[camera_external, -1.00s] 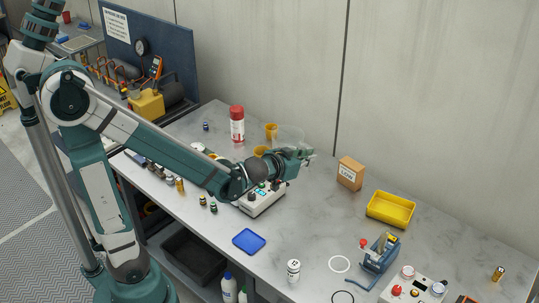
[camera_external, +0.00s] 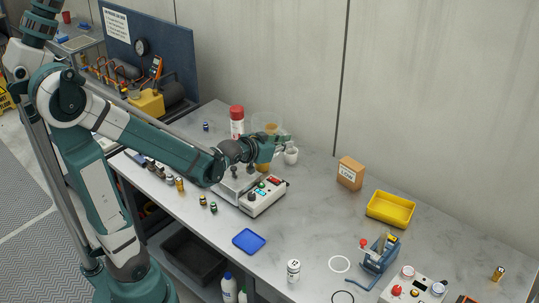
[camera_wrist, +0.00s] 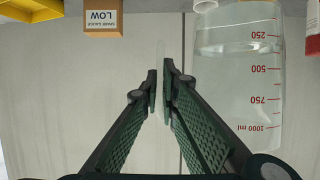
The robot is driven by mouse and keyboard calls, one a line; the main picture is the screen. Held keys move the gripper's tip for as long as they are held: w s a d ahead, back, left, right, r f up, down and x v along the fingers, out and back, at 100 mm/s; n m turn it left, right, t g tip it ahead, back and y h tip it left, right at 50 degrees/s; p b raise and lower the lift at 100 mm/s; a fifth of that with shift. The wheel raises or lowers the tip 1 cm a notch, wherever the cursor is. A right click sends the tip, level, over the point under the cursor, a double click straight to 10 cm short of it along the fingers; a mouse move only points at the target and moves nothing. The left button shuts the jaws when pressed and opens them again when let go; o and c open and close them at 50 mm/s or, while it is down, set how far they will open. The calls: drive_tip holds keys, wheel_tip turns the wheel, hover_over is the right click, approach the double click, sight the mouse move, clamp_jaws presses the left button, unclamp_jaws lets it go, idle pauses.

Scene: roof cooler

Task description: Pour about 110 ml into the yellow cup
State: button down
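My gripper (camera_external: 283,140) is over the back of the bench, its fingers (camera_wrist: 160,90) nearly together with a faint clear strip between them, seemingly the handle of a clear measuring jug. The jug (camera_external: 262,120) is beside the fingers and appears raised. A yellow-amber cup (camera_external: 263,167) shows just below my gripper, partly hidden. Another amber shape (camera_external: 271,128) shows through or behind the jug; I cannot tell which is the yellow cup.
A white mug (camera_external: 291,156) stands right of my gripper. A red-capped bottle (camera_external: 237,122) stands to its left. A control box (camera_external: 263,195) is in front. A cardboard box (camera_external: 350,173) and yellow tray (camera_external: 390,209) are to the right, with clear bench between.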

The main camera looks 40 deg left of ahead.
drive_tip(key=s+a+r+n+y, duration=0.1)
drive_tip(key=a+r, duration=0.2)
drive_tip(key=a, duration=0.7)
drive_tip(key=s+a+r, duration=0.1)
drive_tip(key=a+r, duration=0.2)
drive_tip(key=a, duration=0.7)
wheel_tip(320, 180, down, 11)
drive_tip(key=shift+s+d+p, duration=0.15)
drive_tip(key=shift+s+p, duration=0.05)
drive_tip(key=shift+p, duration=0.25)
drive_tip(key=shift+f, duration=0.1)
drive_tip(key=shift+w+d+m+p, duration=0.1)
drive_tip(key=shift+d+m+p, duration=0.1)
drive_tip(key=shift+m+p, duration=0.1)
